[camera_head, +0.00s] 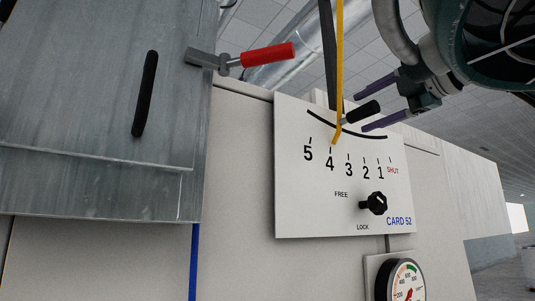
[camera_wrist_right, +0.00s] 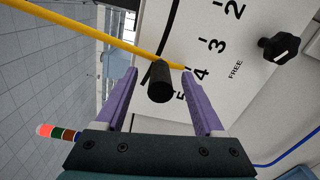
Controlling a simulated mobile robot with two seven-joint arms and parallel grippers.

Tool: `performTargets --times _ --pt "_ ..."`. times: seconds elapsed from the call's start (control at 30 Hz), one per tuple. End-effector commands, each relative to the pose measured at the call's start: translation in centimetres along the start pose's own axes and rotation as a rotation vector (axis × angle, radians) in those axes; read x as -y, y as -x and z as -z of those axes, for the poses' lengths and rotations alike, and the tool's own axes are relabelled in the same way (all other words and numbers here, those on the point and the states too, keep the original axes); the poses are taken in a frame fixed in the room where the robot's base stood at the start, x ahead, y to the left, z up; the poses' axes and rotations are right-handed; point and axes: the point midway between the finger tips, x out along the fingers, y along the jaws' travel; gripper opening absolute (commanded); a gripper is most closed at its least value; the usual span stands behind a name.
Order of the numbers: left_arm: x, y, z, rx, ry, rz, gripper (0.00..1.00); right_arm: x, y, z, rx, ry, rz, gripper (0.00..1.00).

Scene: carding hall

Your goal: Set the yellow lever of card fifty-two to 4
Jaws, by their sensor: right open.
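The yellow lever (camera_head: 340,60) hangs in front of the white CARD 52 plate (camera_head: 300,215). Its lower tip is beside the 4 mark; in the right wrist view the yellow lever (camera_wrist_right: 100,37) also ends by the 4. A black grip (camera_head: 364,111) sticks out from the lever near its lower end. My right gripper (camera_head: 361,113) is open, with its purple fingers on either side of the grip. In the right wrist view the black grip (camera_wrist_right: 160,82) lies between the fingers, with gaps visible on both sides. My left gripper is not in view.
A black knob (camera_head: 376,203) sits between the FREE and LOCK labels; its pointer faces left. A round gauge (camera_head: 401,282) is below the plate. A red-handled latch (camera_head: 267,55) and a grey metal door (camera_head: 90,90) with a black handle (camera_head: 145,93) are to the left.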

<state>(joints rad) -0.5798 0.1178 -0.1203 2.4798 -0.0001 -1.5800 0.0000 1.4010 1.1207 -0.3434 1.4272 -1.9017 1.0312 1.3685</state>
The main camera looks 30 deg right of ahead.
Motion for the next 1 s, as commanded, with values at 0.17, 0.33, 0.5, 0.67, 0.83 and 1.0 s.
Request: performTargets --times 0.17,0.33,0.5,0.67,0.83,1.0 --pt "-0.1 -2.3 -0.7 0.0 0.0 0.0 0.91 0.5 3.8 0.0 0.005 0.005 -0.003 0.7" --pt "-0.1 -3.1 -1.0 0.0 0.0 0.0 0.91 0.3 6.9 0.0 0.004 0.002 -0.003 0.7" --pt "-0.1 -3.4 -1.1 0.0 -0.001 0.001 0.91 0.1 8.4 0.0 0.002 0.001 -0.002 0.7" --pt "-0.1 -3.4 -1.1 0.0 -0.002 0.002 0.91 0.0 8.7 0.0 0.001 0.0 -0.001 0.7" --pt "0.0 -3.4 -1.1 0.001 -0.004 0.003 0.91 0.0 8.6 0.0 0.001 0.0 -0.001 0.7" --pt "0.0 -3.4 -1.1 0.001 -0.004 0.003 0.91 0.0 8.6 0.0 0.001 0.0 -0.001 0.7"
